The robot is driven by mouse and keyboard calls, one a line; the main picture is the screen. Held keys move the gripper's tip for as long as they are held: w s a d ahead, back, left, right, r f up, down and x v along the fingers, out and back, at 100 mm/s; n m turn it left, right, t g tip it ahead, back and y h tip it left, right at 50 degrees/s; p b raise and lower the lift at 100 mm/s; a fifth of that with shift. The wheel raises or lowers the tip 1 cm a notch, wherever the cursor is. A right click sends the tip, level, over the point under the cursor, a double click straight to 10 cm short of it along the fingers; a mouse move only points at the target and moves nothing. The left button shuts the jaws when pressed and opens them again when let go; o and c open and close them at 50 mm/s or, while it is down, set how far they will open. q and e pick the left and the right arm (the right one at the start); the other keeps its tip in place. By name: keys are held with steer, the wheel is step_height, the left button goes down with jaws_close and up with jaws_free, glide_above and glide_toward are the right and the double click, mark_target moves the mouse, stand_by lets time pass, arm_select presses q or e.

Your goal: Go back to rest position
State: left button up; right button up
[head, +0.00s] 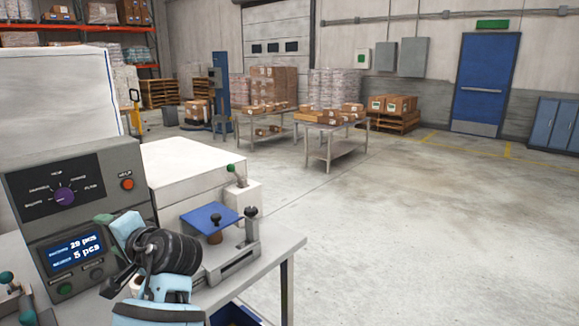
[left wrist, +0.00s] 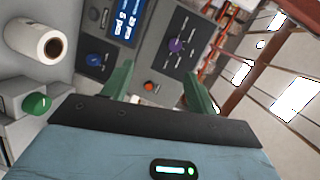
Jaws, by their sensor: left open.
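My left gripper (head: 108,221) is in front of the grey control box in the head view, above the bench. Its two green fingers are spread apart in the left wrist view (left wrist: 158,88), with nothing between them. Beyond the fingers is the grey control box (head: 85,168), with a purple knob (left wrist: 177,45), an orange button (left wrist: 149,86) and a lit display (head: 75,250). I cannot tell from these views whether a finger touches the box. My right gripper is not in view.
The bench (head: 283,255) holds a white-topped unit (head: 185,172) and a fixture with a blue plate (head: 210,216) close to my left arm. A white roll (left wrist: 36,38) and a green knob (left wrist: 36,103) show in the wrist view. Open floor (head: 430,240) lies right.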

arm_select(q)
steer(key=s+d+f+g+h, duration=0.1)
steer(key=s+f+h, duration=0.1)
steer(key=s+f, duration=0.6)
steer(key=s+d+f+h, duration=0.1)
steer(key=s+f+h, duration=0.25)
steer(key=f, duration=0.75)
steer(key=s+d+f+g+h, duration=0.1)
steer(key=s+f+h, duration=0.1)
steer(key=s+f, duration=0.65)
steer(key=s+d+f+n+g+h, duration=0.1)
steer(key=s+d+f+g+h, duration=0.25)
steer(key=s, duration=0.95)
steer(key=s+d+f+n+g+h, duration=0.1)
steer(key=s+d+f+g+h, duration=0.3)
steer(key=s, duration=0.9)
steer(key=w+d+f+t+h+p, duration=0.1)
steer(key=w+d+f+t, duration=0.3)
steer(key=w+f+t, duration=0.2)
step_height(320, 180, down, 3)
steer(key=t, duration=0.4)
steer(key=shift+w+r+t, duration=0.2)
steer(key=shift+w+t, duration=0.15)
steer(key=shift+w, duration=0.05)
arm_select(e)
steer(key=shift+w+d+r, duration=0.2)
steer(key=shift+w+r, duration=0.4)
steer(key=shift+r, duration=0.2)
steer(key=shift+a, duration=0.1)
